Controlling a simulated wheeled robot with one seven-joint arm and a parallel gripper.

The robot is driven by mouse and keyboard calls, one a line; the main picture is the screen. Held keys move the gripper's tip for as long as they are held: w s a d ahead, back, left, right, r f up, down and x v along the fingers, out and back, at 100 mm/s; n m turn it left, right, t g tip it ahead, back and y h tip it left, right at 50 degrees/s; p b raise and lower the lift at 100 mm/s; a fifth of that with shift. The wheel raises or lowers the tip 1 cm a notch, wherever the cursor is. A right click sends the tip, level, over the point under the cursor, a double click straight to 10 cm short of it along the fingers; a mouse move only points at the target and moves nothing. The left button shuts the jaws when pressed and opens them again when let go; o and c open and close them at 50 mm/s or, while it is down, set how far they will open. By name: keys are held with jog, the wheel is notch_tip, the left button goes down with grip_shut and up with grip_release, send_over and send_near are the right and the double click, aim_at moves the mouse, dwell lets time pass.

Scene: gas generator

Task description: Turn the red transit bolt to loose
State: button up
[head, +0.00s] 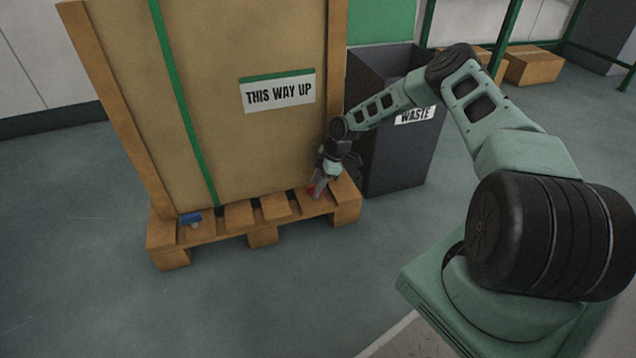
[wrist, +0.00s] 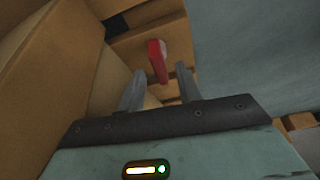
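The red transit bolt (head: 311,189) is low at the right front of the crate, on the wooden pallet (head: 263,236). In the wrist view its red handle (wrist: 157,60) stands just beyond and between my two fingertips. My gripper (head: 319,193) is at the bolt in the head view and partly hides it. In the wrist view my gripper (wrist: 158,72) is open, with a clear gap between its grey fingers. I cannot tell whether either finger touches the handle.
The tall crate (head: 262,140) stands on the pallet. A blue-handled part (head: 190,217) sits at the pallet's left front. A dark waste bin (head: 400,150) stands close to the right of the crate. The floor in front is clear.

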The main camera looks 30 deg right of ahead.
jog(key=p+v, duration=0.6)
jog(key=v, duration=1)
jog(key=shift+d+p, duration=0.2)
jog(key=shift+p, duration=0.1)
jog(key=shift+r, duration=0.15)
